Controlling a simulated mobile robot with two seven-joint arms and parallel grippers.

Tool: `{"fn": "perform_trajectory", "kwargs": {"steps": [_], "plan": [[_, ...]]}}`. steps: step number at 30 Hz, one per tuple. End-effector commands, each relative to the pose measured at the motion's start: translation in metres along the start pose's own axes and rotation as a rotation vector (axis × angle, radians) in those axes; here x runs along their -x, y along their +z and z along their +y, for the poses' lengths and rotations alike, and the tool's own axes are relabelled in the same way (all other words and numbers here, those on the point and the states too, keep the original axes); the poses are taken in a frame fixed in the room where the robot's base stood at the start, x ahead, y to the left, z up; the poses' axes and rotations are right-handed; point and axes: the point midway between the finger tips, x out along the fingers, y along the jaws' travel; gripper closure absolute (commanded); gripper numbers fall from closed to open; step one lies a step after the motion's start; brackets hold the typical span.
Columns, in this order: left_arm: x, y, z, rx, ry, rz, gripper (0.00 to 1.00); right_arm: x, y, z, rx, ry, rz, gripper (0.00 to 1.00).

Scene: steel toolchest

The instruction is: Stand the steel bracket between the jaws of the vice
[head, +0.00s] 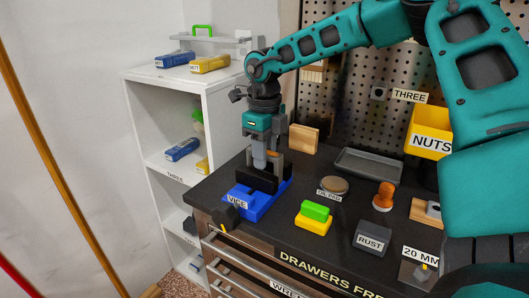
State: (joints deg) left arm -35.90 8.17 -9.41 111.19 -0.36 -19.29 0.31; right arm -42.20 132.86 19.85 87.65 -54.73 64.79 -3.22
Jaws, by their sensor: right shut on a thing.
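The vice (263,201) is blue with dark jaws and stands at the left front corner of the black bench top, with a label reading VICE. My right gripper (262,158) points down right over the vice. It is shut on a grey piece, which I take to be the steel bracket (259,153), held upright. The bracket's lower end is at the dark jaws; I cannot tell whether it is between them or just above them. My left gripper is out of view.
Green and yellow blocks (314,216), a RUST box (371,238), a round tin (334,185), an orange-topped object (384,196) and a grey tray (368,166) occupy the bench. A wooden block (303,139) stands behind the vice. White shelves (157,128) stand left.

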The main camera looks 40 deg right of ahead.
Motion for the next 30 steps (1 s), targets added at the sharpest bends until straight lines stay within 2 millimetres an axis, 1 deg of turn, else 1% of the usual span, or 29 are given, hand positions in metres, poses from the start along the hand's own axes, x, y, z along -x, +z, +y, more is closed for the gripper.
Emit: {"fn": "perform_trajectory", "kwargs": {"steps": [3, 8, 9, 16, 23, 26, 28, 30], "plan": [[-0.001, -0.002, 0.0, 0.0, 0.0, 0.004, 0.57, 0.002, 0.001, 0.0, 0.0, -0.001, -0.003, 1.0], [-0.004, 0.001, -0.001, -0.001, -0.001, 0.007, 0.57, -0.003, 0.001, 0.0, 0.001, -0.002, -0.003, 1.0], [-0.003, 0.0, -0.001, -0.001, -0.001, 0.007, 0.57, -0.002, 0.0, 0.0, 0.001, -0.001, -0.001, 0.67], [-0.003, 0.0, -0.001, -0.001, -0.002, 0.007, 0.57, -0.002, 0.0, 0.0, 0.001, -0.001, 0.0, 0.45], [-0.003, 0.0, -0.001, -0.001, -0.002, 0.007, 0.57, -0.001, 0.0, 0.0, 0.001, -0.001, 0.0, 0.44], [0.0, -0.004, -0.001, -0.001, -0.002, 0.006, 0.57, 0.003, 0.0, 0.0, 0.0, 0.0, 0.0, 0.44], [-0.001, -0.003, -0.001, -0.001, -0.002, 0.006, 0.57, 0.009, 0.001, 0.0, 0.0, -0.002, -0.003, 0.44], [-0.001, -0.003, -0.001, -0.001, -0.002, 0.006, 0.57, 0.021, 0.002, -0.001, 0.001, -0.004, -0.005, 0.44]]}}
